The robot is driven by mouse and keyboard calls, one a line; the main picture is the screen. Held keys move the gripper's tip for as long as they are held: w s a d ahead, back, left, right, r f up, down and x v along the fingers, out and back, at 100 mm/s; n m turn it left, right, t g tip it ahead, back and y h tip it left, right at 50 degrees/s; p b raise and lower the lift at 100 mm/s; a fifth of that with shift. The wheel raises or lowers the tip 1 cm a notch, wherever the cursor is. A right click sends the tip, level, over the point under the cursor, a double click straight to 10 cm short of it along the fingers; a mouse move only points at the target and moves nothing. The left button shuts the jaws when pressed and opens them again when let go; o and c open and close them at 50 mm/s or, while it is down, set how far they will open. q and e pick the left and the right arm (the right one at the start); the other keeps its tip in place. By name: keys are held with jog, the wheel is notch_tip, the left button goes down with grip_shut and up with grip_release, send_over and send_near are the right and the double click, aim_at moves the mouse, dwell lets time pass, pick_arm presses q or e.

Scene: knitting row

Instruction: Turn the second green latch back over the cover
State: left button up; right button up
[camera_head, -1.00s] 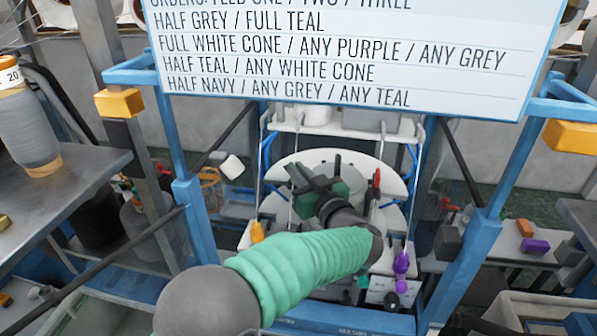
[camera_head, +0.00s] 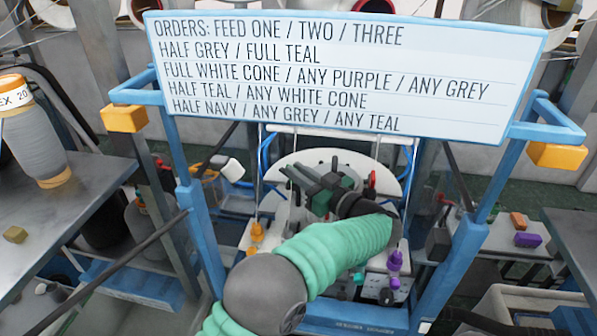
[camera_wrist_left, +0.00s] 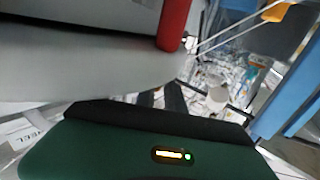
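My left gripper (camera_head: 312,174), dark green with black fingers, is at the end of my teal-sleeved arm. It is in front of the pale round machine plate (camera_head: 372,162) in the middle of the blue frame. I cannot tell its finger gap, and I see nothing clearly held. In the left wrist view its green casing (camera_wrist_left: 150,155) fills the bottom, and a broad grey-white surface (camera_wrist_left: 75,65) lies close beyond it. A small green part (camera_head: 358,278) shows low on the machine front; I cannot tell whether it is a latch. The arm and gripper hide much of the machine, including any cover.
A red handle (camera_head: 372,184) stands right of the gripper; a red rod (camera_wrist_left: 174,25) shows in the wrist view. Blue posts (camera_head: 200,240) flank the machine. Yellow knobs (camera_head: 256,232) and purple knobs (camera_head: 395,262) sit along its front. An order board (camera_head: 345,75) hangs above.

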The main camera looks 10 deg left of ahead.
pick_arm(q)
jog(key=o, duration=0.3)
jog(key=shift+w+d+f, duration=0.1)
jog(key=shift+r+b, duration=0.35)
jog(key=shift+s+d+r+b, duration=0.1)
jog(key=shift+s+r+b, duration=0.05)
jog(key=shift+r+b, duration=0.45)
jog(key=shift+s+d+r+b, duration=0.1)
jog(key=shift+s+r+b, duration=0.05)
jog(key=shift+r+b, duration=0.4)
jog(key=s+d+r+b, duration=0.2)
jog(key=s+b, duration=0.3)
jog(key=s, duration=1)
jog(key=shift+d, duration=0.3)
jog(key=shift+o, duration=0.2)
